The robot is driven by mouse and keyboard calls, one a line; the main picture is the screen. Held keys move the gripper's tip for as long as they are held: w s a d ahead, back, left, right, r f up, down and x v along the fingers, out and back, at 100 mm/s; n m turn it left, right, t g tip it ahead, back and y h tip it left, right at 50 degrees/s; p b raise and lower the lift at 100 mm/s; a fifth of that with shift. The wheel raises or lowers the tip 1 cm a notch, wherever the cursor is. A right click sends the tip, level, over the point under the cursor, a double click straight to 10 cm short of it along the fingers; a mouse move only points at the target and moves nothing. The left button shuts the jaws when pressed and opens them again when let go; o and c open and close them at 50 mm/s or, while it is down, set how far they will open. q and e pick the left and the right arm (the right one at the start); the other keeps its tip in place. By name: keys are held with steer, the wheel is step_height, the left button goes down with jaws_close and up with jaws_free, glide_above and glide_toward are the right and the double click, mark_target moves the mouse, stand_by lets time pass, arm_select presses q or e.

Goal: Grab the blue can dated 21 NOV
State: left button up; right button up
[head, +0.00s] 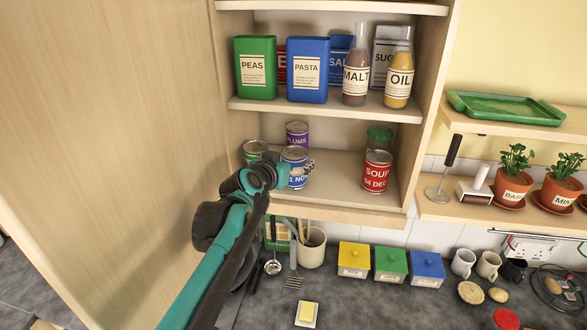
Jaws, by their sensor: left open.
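The blue can (295,160) stands upright on the lower cupboard shelf, with a white label that reads "1 NOV"; the label's left part is hidden. My left gripper (300,172) is open at the can's front and left side, and its wrist covers part of the can. One finger shows by the can's right side. I cannot tell whether the fingers touch the can. My right gripper is not in view.
A green can (255,150) stands close left, a purple plums can (297,133) behind. Boxes and bottles fill the upper shelf (325,108). The cupboard door (110,130) is at left.

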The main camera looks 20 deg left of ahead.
mark_target(294, 155)
arm_select(q)
steer(key=w, duration=0.2)
steer(key=w+a+f, duration=0.1)
steer(key=shift+w+a+p, duration=0.1)
steer(key=shift+w+p, duration=0.2)
steer(key=shift+w, duration=0.05)
steer(key=shift+w+f, duration=0.2)
steer(key=shift+w, duration=0.4)
steer(key=shift+s, duration=0.1)
steer(key=c, duration=1.7)
